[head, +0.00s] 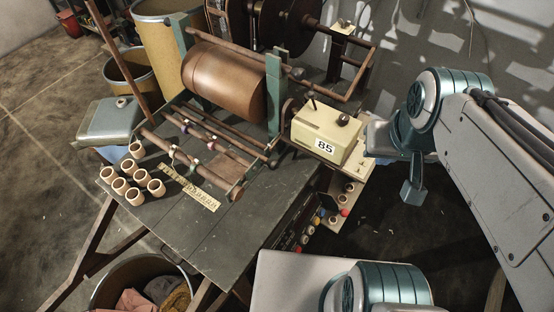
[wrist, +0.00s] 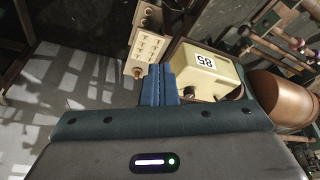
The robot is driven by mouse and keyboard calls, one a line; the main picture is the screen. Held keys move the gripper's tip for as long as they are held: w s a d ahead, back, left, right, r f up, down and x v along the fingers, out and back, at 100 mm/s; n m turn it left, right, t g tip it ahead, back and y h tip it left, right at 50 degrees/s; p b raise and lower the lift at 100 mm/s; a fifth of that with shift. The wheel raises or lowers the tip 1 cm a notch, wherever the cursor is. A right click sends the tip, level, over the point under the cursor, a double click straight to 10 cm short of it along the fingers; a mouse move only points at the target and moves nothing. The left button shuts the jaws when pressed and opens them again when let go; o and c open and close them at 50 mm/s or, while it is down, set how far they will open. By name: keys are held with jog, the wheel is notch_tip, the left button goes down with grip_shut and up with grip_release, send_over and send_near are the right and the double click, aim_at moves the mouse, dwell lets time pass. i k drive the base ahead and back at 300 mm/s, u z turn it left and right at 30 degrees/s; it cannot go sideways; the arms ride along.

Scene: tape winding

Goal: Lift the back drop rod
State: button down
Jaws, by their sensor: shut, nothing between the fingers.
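The winding machine has a copper drum (head: 225,80) on a green-grey bench. A bent brown rod frame (head: 357,84) stands out behind and right of the drum. Several thin rods (head: 200,130) lie across the front of the machine. I cannot tell for sure which one is the back drop rod. In the wrist view my gripper (wrist: 158,70) has its blue fingers pressed together, with nothing between them. It is beside the cream box marked 85 (wrist: 210,72), apart from the rods. The copper drum also shows at the right of the wrist view (wrist: 285,97).
The cream box (head: 326,133) stands at the bench's right end, close to my arm. Several wooden spools (head: 135,195) and a brass ruler (head: 190,188) lie at the bench's front left. A button panel (wrist: 146,45) hangs past the box. Bare bench (head: 225,235) shows in front.

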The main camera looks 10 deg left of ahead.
aim_at(272, 164)
jog(key=k, duration=0.45)
jog(key=u, duration=0.7)
jog(key=k, duration=0.75)
jog(key=z, duration=0.8)
jog(key=i, duration=0.5)
jog(key=z, duration=0.05)
